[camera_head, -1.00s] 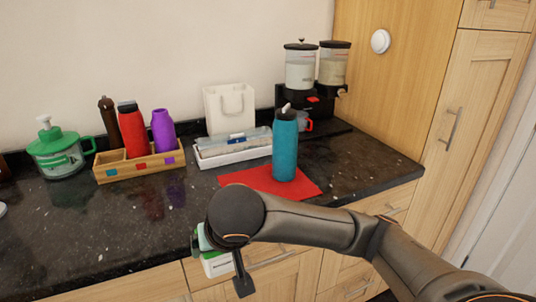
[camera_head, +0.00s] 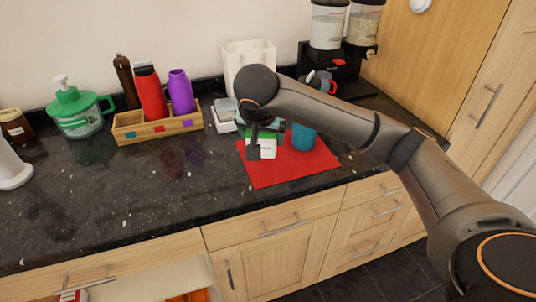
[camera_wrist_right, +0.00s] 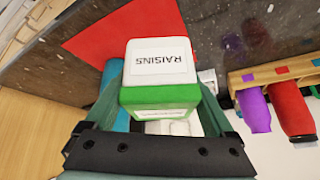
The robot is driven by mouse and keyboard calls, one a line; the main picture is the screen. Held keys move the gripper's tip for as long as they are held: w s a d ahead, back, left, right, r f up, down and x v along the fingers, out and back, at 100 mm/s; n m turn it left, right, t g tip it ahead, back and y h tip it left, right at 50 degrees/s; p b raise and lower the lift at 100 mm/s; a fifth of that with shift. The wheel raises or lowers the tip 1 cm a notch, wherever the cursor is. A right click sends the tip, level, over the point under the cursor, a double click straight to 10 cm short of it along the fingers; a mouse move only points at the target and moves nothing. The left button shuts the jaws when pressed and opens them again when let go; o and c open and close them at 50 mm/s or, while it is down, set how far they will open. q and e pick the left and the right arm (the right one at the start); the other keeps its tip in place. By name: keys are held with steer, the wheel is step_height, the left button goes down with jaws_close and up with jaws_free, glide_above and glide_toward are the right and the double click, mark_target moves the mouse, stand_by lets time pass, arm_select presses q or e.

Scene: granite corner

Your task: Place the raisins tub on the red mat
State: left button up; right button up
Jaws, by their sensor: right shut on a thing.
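The raisins tub (camera_head: 262,150) is white with a green lid. My right gripper (camera_head: 262,133) is shut on it, and my wrist partly covers it. In the head view the tub appears over the left part of the red mat (camera_head: 270,177); I cannot tell whether it touches. In the right wrist view the tub (camera_wrist_right: 162,65), its RAISINS label upside down, sits between the fingers of the gripper (camera_wrist_right: 158,115), with the red mat (camera_wrist_right: 125,32) beyond it. My left gripper is not in view.
A teal bottle (camera_head: 304,138) stands on the mat close right of the tub, partly hidden by my arm. A white tray (camera_head: 222,124), a wooden bottle caddy (camera_head: 135,134) and a dispenser (camera_head: 330,60) stand behind. The mat's front part is clear. An open drawer (camera_head: 150,280) shows at lower left.

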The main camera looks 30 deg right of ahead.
steer(key=x, duration=0.4)
steer(key=d+x, duration=0.1)
steer(key=x, duration=0.2)
steer(key=shift+w+d+r, duration=0.1)
steer(key=shift+w+r, duration=0.2)
steer(key=shift+r, duration=0.1)
steer(key=f, duration=0.3)
steer(key=shift+w+d, duration=0.3)
steer(key=shift+f, duration=0.45)
steer(key=shift+f, duration=0.1)
steer(key=o, duration=1.2)
steer(key=shift+a+f, duration=0.1)
steer(key=shift+c, duration=0.2)
steer(key=shift+r, duration=0.25)
steer(key=v, duration=1.2)
steer(key=shift+p, duration=0.3)
